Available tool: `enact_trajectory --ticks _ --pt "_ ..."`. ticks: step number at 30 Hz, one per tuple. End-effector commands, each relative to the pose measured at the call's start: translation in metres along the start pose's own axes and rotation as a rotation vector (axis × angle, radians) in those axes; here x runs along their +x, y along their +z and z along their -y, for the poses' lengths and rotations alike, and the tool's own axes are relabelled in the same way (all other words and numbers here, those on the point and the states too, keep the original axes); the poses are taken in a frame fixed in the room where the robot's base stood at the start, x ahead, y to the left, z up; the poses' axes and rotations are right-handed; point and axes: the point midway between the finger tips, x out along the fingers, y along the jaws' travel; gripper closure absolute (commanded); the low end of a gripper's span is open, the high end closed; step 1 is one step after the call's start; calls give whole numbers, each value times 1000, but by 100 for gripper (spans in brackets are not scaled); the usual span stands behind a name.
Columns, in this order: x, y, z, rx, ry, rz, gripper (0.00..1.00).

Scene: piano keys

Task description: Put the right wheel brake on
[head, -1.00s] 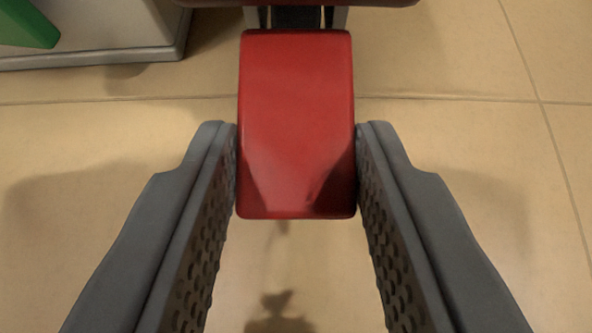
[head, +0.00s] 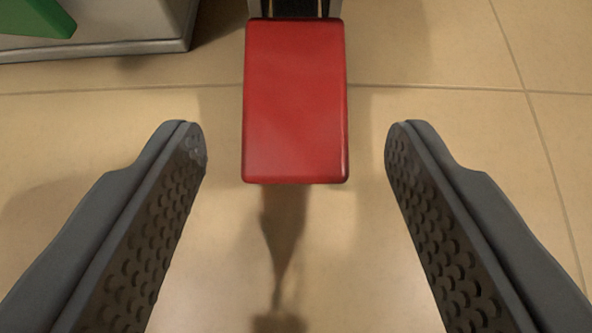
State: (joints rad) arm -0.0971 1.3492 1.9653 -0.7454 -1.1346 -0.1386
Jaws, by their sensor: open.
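A red block-shaped piece (head: 295,102), which looks like the brake lever's end, sits at the top centre of the head view. It joins a dark and grey mount at the top edge. My gripper (head: 296,150) is open, with one finger on each side of the red piece. There is a clear gap between each finger and the red piece, so nothing is held. The wheel itself cannot be made out in this view.
A grey box-like base (head: 130,48) with a green part (head: 35,20) stands at the upper left. The tan tiled floor (head: 480,140) is clear below and to the right.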

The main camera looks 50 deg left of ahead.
Motion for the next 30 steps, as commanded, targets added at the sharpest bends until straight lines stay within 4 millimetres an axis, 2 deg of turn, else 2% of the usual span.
enact_trajectory --ticks 18,24,30 --pt "-121 0 -1 3 2 1 45" --pt "-148 0 -1 2 2 1 45" --pt "-160 0 0 2 1 1 45"
